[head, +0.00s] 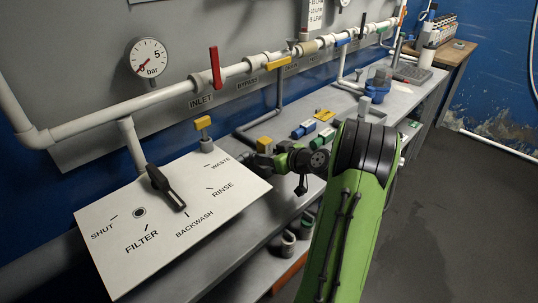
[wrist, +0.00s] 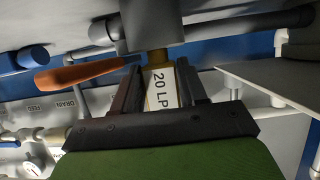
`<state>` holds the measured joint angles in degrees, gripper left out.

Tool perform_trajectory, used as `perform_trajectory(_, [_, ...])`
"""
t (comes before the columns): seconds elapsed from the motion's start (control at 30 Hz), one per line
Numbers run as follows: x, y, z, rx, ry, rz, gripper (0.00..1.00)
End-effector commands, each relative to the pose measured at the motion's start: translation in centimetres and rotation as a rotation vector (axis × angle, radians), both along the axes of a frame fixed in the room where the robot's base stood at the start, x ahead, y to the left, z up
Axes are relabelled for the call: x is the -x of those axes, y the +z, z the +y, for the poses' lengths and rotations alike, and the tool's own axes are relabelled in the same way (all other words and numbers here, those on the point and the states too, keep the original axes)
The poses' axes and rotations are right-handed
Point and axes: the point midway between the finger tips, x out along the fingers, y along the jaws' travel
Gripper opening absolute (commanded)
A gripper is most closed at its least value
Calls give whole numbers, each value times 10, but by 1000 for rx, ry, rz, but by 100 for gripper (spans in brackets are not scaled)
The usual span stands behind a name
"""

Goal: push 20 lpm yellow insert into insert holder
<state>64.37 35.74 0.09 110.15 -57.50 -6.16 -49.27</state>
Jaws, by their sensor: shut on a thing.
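The 20 lpm yellow insert (wrist: 161,88), with a white label reading "20 LP", sits between the two dark fingers of my gripper (wrist: 158,68) in the wrist view. My gripper is shut on it. The insert's dull yellow end is at a grey block with pipe stubs (wrist: 150,28), which looks like the insert holder. I cannot tell whether the end is inside it or only against it. In the head view my gripper (head: 272,149) is low over the bench, with a yellow piece (head: 264,144) at its tips.
An orange handle (wrist: 85,74) is close left of the insert in the wrist view. In the head view, the white valve panel (head: 140,262) with its black lever (head: 166,188) stands left of my gripper. Blue (head: 302,130) and green (head: 323,138) inserts lie on the bench (head: 350,107).

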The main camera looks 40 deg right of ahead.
Motion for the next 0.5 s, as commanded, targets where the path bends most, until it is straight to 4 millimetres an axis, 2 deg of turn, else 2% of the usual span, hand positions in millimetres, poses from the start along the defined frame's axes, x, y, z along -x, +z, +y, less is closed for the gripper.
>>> perform_trajectory(0.03, [1,-6,3,-5,2,14,0])
perform_trajectory(0.2, [1,-6,4,1,3,12,0])
perform_trajectory(0.23, [1,-6,4,1,3,12,44])
perform_trajectory(0.4, [1,-6,4,2,3,11,70])
perform_trajectory(0.5, [1,-5,3,4,1,9,72])
